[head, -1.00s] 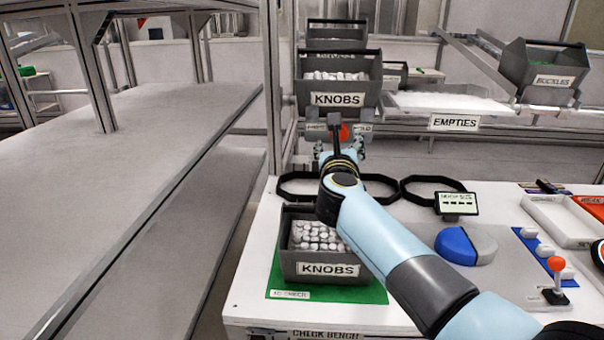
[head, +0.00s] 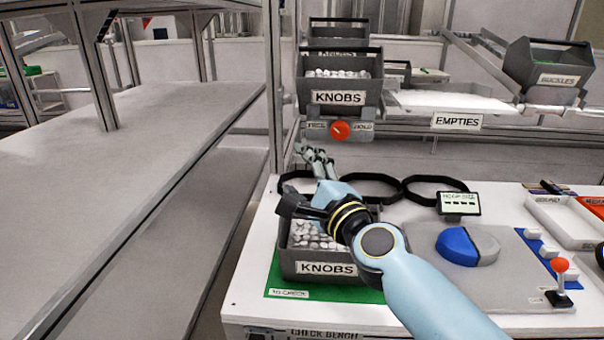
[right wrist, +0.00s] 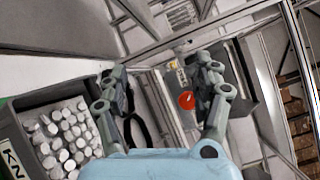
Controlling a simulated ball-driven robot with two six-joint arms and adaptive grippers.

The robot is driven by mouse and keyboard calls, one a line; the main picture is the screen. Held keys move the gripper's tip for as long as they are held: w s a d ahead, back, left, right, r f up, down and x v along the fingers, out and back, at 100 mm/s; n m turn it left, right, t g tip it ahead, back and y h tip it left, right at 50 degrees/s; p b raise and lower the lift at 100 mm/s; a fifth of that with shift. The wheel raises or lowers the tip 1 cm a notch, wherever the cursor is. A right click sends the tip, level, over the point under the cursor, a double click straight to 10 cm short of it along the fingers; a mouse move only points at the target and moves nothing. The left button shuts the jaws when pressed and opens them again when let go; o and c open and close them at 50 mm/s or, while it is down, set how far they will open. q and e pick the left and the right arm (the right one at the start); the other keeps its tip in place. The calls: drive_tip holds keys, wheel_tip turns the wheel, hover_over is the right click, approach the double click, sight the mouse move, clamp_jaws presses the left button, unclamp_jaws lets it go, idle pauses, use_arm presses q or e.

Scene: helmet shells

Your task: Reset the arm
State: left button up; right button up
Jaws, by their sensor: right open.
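My right gripper (head: 314,156) is open and empty above the back left of the white check bench (head: 249,272). It also shows in the right wrist view (right wrist: 165,95), with its fingers spread apart. My right arm passes over the grey KNOBS bin (head: 318,268) on the green mat (head: 372,295) and hides part of it. This bin holds many white knobs and shows at the left of the right wrist view (right wrist: 30,150). My left gripper is not in view.
Black rings (head: 436,188) lie behind the bin. A red knob (head: 340,131) sits under the rack's KNOBS bin (head: 338,97). A small display (head: 459,203), a blue and grey round piece (head: 458,248) and a red-topped joystick (head: 560,266) are at the right. A metal post (head: 273,90) stands at the left.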

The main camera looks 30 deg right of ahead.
idle(0.4)
drive_tip(key=s+a+f+n+g+y, duration=0.35)
drive_tip(key=s+n, duration=0.25)
drive_tip(key=n, duration=0.2)
drive_tip(key=s+a+f+n+g+y, duration=0.2)
drive_tip(key=s+a+n+g, duration=0.2)
drive_tip(key=s+n, duration=0.3)
drive_tip(key=s+d+f+n+g+h, duration=0.3)
drive_tip(key=s+d+n+g, duration=0.15)
drive_tip(key=s, duration=0.45)
drive_tip(key=s+d+f+n+g+h, duration=0.2)
drive_tip(key=s+d+n+g+h, duration=0.15)
drive_tip(key=s+d, duration=0.45)
drive_tip(key=s+f+g+b, duration=0.1)
drive_tip(key=s+f+b, duration=0.1)
drive_tip(key=f, duration=1.3)
drive_tip(key=s+f+b, duration=0.1)
drive_tip(key=f+b, duration=0.1)
drive_tip(key=f, duration=1.2)
drive_tip(key=s+d+f+g+b, duration=0.1)
drive_tip(key=s+f+b, duration=0.2)
drive_tip(key=s+f, duration=1.6)
drive_tip(key=shift+f, duration=0.5)
